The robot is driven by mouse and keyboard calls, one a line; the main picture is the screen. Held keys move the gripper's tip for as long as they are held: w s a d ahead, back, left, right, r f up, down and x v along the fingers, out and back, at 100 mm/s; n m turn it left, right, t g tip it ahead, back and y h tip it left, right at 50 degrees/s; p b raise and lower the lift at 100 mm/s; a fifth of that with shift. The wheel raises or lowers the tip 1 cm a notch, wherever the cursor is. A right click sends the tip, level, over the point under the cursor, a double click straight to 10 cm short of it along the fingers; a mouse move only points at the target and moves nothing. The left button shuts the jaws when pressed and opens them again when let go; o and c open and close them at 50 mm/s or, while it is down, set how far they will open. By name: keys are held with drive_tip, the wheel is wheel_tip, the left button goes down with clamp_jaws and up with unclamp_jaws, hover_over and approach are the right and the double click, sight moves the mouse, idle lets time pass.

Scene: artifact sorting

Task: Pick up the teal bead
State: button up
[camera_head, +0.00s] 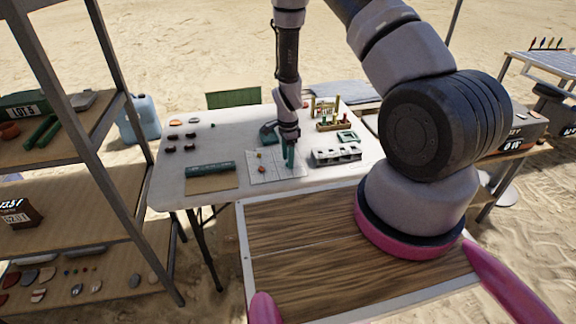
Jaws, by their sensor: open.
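My gripper (290,160) points down over the white table (215,150), above the right part of a white gridded sheet (262,178). Its fingers are teal-green and small in the picture; it is open, and nothing can be made out between them. I cannot pick out the teal bead for certain. A tiny dark greenish speck (213,125) lies on the table to the left of my gripper. A small yellowish piece (259,155) and a reddish piece (261,169) lie on the sheet, left of the fingers. The fingers hide part of the sheet.
A green-and-tan box (209,178) lies left of the sheet. Several dark and reddish pieces lie at the table's left. A shelf unit (70,158) stands at the far left.

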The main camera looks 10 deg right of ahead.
drive_tip(key=shift+f, duration=0.6)
clamp_jaws()
drive_tip(key=shift+r, duration=0.15)
